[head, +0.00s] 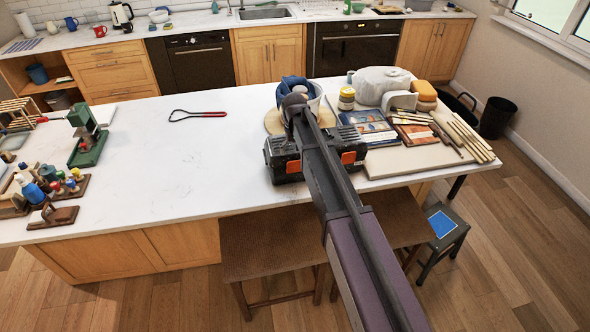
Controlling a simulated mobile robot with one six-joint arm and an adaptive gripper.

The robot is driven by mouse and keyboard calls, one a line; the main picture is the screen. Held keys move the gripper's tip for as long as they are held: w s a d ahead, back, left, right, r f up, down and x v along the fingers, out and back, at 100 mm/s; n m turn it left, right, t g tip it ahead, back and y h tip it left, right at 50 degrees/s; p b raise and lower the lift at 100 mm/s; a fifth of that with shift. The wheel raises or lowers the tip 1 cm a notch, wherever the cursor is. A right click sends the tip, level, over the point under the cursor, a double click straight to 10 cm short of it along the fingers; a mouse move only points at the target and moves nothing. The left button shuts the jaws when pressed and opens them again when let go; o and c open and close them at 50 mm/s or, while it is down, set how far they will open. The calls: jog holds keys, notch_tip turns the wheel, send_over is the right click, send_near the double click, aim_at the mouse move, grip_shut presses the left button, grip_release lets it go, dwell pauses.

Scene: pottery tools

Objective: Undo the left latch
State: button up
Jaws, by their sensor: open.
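A black toolbox (285,174) stands at the front edge of the white counter, with two orange latches on its front. The left latch (283,165) is in plain view; I cannot tell whether it is fastened. The right latch (348,157) is on the other side of my arm. My arm reaches up from the bottom right and crosses the middle of the box. My gripper (290,131) is small and dark above the left part of the box, behind and above the left latch. It is open, with nothing seen in it; its fingertips are hard to make out.
Behind the box are a blue item (291,88), a jar (346,98) and a white lidded vessel (382,82). A red-handled loop tool (198,115) lies left. The counter's middle is clear. Stools stand below.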

aim_at(295, 163)
jog(key=shift+f+b, duration=3.1)
jog(key=shift+f, duration=0.3)
jog(key=shift+c, duration=0.2)
jog(key=c, duration=0.9)
